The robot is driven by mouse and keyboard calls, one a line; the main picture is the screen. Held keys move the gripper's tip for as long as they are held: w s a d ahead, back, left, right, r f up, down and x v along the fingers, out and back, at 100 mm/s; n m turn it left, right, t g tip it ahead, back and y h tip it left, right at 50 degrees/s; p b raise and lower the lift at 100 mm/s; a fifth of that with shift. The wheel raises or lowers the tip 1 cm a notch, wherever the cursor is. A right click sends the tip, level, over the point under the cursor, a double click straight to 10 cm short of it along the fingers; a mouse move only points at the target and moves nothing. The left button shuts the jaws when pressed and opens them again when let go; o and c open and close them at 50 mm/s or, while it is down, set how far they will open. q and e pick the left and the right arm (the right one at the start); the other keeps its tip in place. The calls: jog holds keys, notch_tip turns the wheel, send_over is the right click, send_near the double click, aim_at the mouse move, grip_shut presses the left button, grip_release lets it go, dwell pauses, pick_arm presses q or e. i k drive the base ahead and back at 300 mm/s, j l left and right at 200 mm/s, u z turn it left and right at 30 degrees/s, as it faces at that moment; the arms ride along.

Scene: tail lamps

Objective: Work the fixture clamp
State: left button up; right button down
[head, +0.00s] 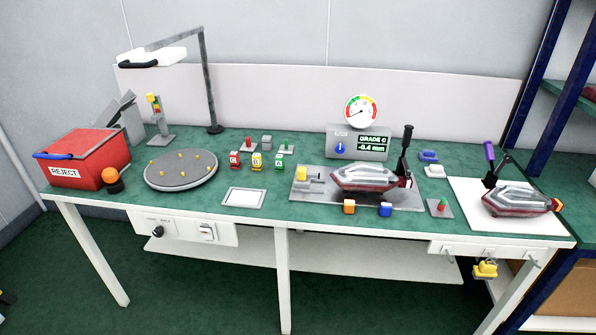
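The fixture (412,204) is a grey metal plate on the green bench, right of the middle. A red and clear tail lamp (362,179) lies on it. The fixture clamp's black handle (406,141) stands nearly upright at the lamp's right end. The lamp hides part of the clamp's base, and I cannot tell whether its tip touches the lamp. Neither of my grippers can be made out in the head view.
A gauge box (357,143) reading "GRADE C -0.4 mm" stands behind the fixture. Orange and blue cubes sit in front. A round turntable (181,172) and red REJECT bin (85,158) stand left.

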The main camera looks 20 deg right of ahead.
aim_at(408, 132)
jog(key=k+l+z, duration=0.15)
jog(key=l, duration=0.65)
jog(key=k+l+z, duration=0.2)
jog(key=l, duration=0.6)
jog(key=l+z, duration=0.15)
jog(key=l, duration=0.6)
